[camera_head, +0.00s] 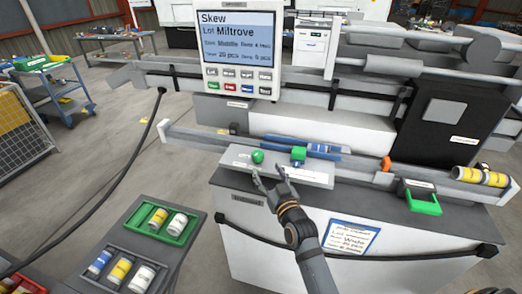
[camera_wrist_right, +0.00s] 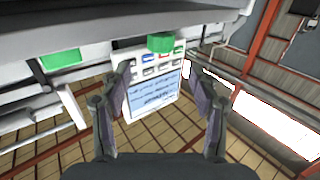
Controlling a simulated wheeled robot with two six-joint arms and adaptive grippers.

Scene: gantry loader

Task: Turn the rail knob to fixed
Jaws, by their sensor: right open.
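Two green controls sit on the light grey plate (camera_head: 308,178) at the front of the machine's rail: a round green knob (camera_head: 257,157) and a blockier green knob (camera_head: 298,154). An orange knob (camera_head: 386,163) stands farther right on the rail. I cannot read which is labelled as the rail knob. My right gripper (camera_head: 268,172) is open and empty, just in front of the plate, below the round green knob. In the right wrist view its fingers (camera_wrist_right: 160,100) are spread, with a green piece (camera_wrist_right: 160,42) beyond them. My left gripper is out of view.
A control panel (camera_head: 237,45) with a screen and buttons rises behind the rail. A dark tray (camera_head: 135,262) and green tray (camera_head: 176,232) with small cans are at lower left.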

